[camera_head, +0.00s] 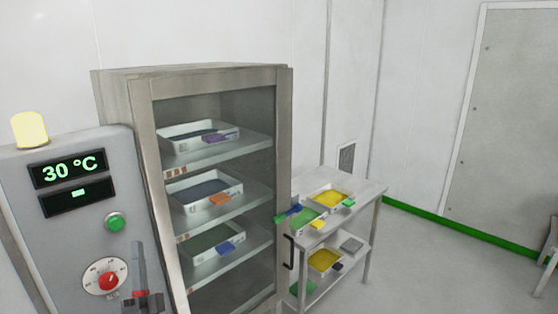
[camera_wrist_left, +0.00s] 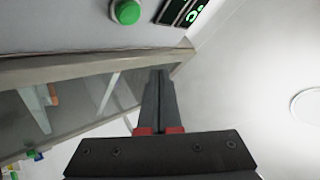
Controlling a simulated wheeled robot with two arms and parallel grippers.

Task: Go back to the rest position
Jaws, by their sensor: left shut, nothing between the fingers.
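My left gripper (camera_head: 138,246) is in front of the control panel (camera_head: 60,225), at the panel's right side, with its fingers pointing up. It is shut and empty. In the left wrist view its two grey fingers (camera_wrist_left: 159,74) meet, with red parts at their base. My right gripper is in neither view.
A cabinet (camera_head: 122,95) with trays on several shelves stands just right of the panel. The panel has a green button (camera_head: 115,222), a red dial (camera_head: 107,281) and a 30 °C display (camera_head: 68,169). A cart (camera_head: 370,190) with trays stands further right. Open floor (camera_head: 430,270) lies beyond it.

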